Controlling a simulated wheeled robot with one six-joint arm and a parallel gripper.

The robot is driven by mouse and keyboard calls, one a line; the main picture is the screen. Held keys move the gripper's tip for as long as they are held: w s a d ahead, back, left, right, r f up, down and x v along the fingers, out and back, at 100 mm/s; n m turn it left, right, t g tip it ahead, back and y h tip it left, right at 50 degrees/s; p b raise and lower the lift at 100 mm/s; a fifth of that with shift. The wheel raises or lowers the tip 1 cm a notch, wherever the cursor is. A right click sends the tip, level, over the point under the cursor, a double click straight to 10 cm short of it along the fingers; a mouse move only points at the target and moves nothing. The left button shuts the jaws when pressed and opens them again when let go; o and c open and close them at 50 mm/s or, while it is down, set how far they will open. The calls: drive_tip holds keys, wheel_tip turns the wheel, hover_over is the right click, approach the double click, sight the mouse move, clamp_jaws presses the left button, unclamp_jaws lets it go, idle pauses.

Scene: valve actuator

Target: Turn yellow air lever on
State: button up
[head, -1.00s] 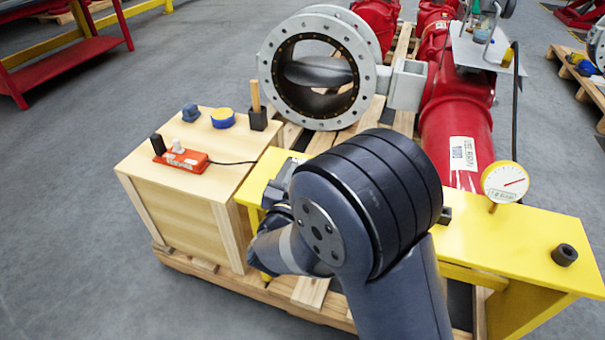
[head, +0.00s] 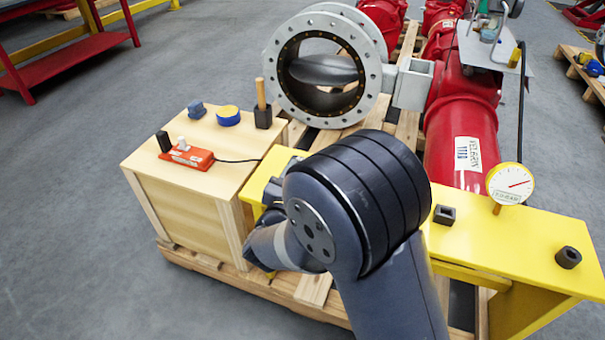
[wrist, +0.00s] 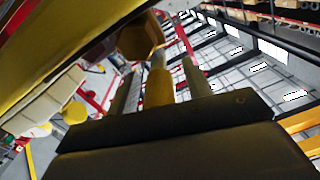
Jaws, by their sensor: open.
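In the wrist view, a yellow bar-like piece (wrist: 158,88), probably the air lever, stands between the two grey fingers of my gripper (wrist: 161,70). The fingers are apart, and I cannot tell whether either touches it. A brass-coloured fitting (wrist: 140,42) is just above, under the edge of a yellow surface. In the head view my arm covers my gripper and the lever, so the lever's position cannot be read there.
The yellow bench (head: 490,235) carries a dial gauge (head: 510,184) and black sockets. A wooden box (head: 185,220) at left holds an orange switch box (head: 186,158). Behind are a flanged valve (head: 320,75) and a red actuator (head: 465,125).

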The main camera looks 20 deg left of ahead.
drive_tip(key=s+p, duration=0.2)
drive_tip(key=s, duration=0.9)
drive_tip(key=shift+a, duration=0.25)
drive_tip(key=shift+w, duration=0.2)
drive_tip(key=w, duration=0.3)
drive_tip(key=w+b, duration=0.1)
drive_tip(key=w, duration=0.3)
drive_tip(key=w+b, duration=0.1)
drive_tip(key=w, duration=0.2)
drive_tip(key=shift+w+d+f, duration=0.1)
drive_tip(key=shift+w+d, duration=0.05)
drive_tip(key=shift+d, duration=0.15)
drive_tip(key=shift+w, duration=0.2)
drive_tip(key=shift+d+n+y, duration=0.15)
drive_tip(key=shift+n+y, duration=0.25)
drive_tip(key=shift+y, duration=0.3)
drive_tip(key=shift+a+h, duration=0.2)
drive_tip(key=shift+h, duration=0.3)
